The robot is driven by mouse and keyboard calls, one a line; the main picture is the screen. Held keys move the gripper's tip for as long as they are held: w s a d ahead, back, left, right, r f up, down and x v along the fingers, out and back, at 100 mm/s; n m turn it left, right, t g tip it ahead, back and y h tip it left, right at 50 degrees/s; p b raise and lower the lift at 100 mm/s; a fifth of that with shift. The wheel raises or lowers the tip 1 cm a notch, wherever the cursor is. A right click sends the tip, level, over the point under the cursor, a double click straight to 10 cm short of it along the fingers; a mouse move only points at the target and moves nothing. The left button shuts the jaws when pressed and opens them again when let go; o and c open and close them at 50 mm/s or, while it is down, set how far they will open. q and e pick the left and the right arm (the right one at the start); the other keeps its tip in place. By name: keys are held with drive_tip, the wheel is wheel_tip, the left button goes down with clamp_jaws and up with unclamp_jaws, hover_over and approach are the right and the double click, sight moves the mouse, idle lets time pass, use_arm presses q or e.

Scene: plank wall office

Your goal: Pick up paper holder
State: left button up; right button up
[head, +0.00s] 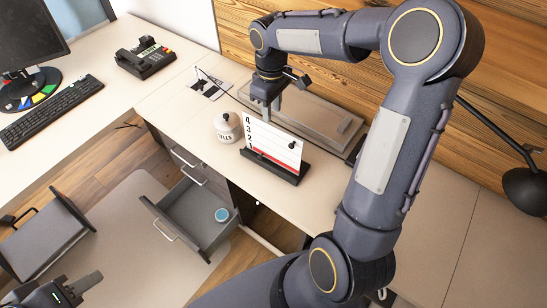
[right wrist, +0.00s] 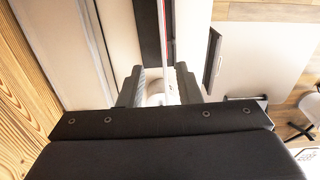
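The paper holder (head: 268,170) is a dark stand with an upright white and red card (head: 272,140) that bears black numerals. It stands on the desk in the middle of the head view. My right gripper (head: 268,110) points down at the card's upper left corner. In the right wrist view its fingers (right wrist: 159,88) are apart, with the card's thin edge (right wrist: 166,25) running between them, and the holder's dark base (right wrist: 150,30) lies beyond. I cannot tell whether they touch the card. My left gripper (head: 84,288) is at the lower left, far from the holder; its opening is unclear.
A white jar (head: 227,127) stands just left of the holder. A grey tray-like panel (head: 316,112) lies behind it by the plank wall. A telephone (head: 146,58) and keyboard (head: 50,110) are further left.

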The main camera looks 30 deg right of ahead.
sight(272, 126)
drive_tip(key=f, duration=0.4)
drive_tip(key=f+p, duration=0.1)
drive_tip(key=f, duration=0.1)
drive_tip(key=shift+s+a+f, duration=0.15)
drive_tip(key=shift+s+f, duration=0.1)
drive_tip(key=shift+s, duration=0.05)
drive_tip(key=shift+f, duration=0.4)
drive_tip(key=shift+f, duration=0.25)
clamp_jaws()
drive_tip(key=shift+w+r, duration=0.1)
idle(1.2)
